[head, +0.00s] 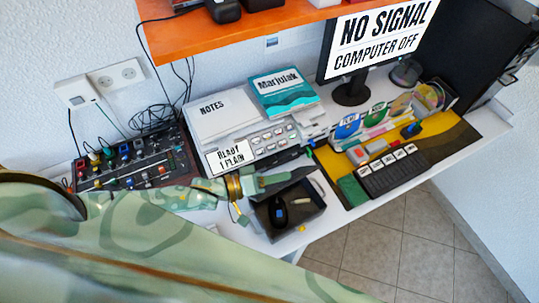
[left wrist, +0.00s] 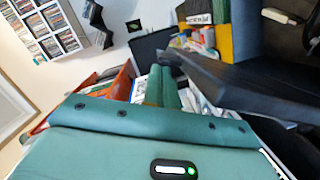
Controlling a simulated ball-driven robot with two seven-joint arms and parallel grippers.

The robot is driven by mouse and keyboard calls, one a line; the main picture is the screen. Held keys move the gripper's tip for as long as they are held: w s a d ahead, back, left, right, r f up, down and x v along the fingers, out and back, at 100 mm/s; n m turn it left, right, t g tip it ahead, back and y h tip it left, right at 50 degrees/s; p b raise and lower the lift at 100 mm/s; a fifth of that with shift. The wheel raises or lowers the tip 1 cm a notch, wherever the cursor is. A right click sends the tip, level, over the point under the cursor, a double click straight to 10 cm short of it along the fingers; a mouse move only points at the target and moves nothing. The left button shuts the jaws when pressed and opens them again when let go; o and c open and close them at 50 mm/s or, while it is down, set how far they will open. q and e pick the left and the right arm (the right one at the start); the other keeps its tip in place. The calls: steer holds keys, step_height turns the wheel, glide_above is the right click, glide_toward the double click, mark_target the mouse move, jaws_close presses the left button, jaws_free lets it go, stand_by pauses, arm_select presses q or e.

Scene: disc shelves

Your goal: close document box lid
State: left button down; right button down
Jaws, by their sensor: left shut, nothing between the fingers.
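The dark grey box (head: 316,215) stands open near the front edge of the white desk, with a black object (head: 278,208) inside. I cannot clearly make out its lid in the head view. In the left wrist view a dark flat panel (left wrist: 235,92) of the box lies right of my fingers; I cannot tell whether it is lid or wall. My left gripper (head: 283,178) is at the box's back left edge, shut and empty. Its green fingers show together in the left wrist view (left wrist: 160,82). I cannot tell if they touch the box. My right gripper is not in view.
A control panel with knobs (head: 130,162) is left of the box. Papers marked NOTES (head: 222,112) and a teal book (head: 284,92) lie behind it. An orange shelf (head: 230,35) hangs above.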

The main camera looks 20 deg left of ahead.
arm_select(q)
steer(key=shift+s+d+f+m+t+y+b, duration=0.25)
steer(key=shift+s+d+f+m+y+b, duration=0.65)
steer(key=shift+d+f+m, duration=1)
steer(key=shift+s+d+f+m+t+y+b, duration=0.25)
steer(key=shift+s+d+f+m+b, duration=0.35)
steer(key=shift+s+d+f+m, duration=1.25)
steer(key=shift+s+d+f+m+t+y+b, duration=0.2)
steer(key=shift+s+d+f+m+y+b, duration=0.75)
steer(key=shift+f, duration=1.8)
steer(key=shift+w+a+m+h, duration=0.3)
steer(key=shift+w, duration=0.1)
